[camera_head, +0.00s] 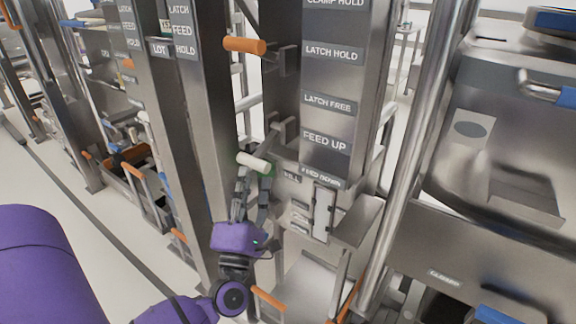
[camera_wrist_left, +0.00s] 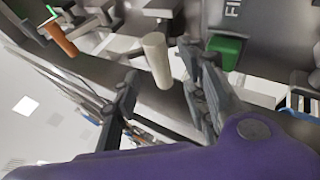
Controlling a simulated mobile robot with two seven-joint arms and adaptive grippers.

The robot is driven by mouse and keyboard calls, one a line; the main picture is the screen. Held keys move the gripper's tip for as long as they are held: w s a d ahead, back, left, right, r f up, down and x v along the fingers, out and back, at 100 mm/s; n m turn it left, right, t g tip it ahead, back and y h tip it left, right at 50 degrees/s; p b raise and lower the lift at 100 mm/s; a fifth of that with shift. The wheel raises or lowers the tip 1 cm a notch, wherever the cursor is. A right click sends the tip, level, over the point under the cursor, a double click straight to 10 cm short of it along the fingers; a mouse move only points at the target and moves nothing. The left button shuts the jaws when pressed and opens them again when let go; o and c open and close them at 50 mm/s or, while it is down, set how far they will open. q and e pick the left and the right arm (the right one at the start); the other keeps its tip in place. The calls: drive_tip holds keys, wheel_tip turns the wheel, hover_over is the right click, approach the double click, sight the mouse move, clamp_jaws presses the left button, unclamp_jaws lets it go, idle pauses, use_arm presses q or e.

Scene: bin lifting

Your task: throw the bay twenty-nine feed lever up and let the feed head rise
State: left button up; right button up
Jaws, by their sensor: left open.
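The feed lever has a white cylindrical handle (camera_head: 254,162) at the middle of the head view. It sits lower than the FEED UP plate (camera_head: 323,143) and near the height of the FEED DOWN plate (camera_head: 320,181). My left gripper (camera_head: 254,174) is open at the handle, its fingers pointing up towards it. In the left wrist view the white handle (camera_wrist_left: 157,60) shows between the two spread fingers of the gripper (camera_wrist_left: 160,80). I cannot tell whether either finger touches it. The feed head cannot be made out for certain. My right gripper is not in view.
An orange lever handle (camera_head: 244,45) sticks out above, near the LATCH HOLD plate (camera_head: 333,53). A steel post (camera_head: 205,150) stands just left of the gripper. A metal tray (camera_head: 357,222) juts out to the right. A green part (camera_wrist_left: 226,48) sits beside the fingers.

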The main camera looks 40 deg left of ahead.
sight(253, 159)
use_arm(q)
drive_tip(key=x, duration=0.5)
drive_tip(key=shift+w, duration=0.25)
clamp_jaws()
drive_tip(key=shift+r, duration=0.1)
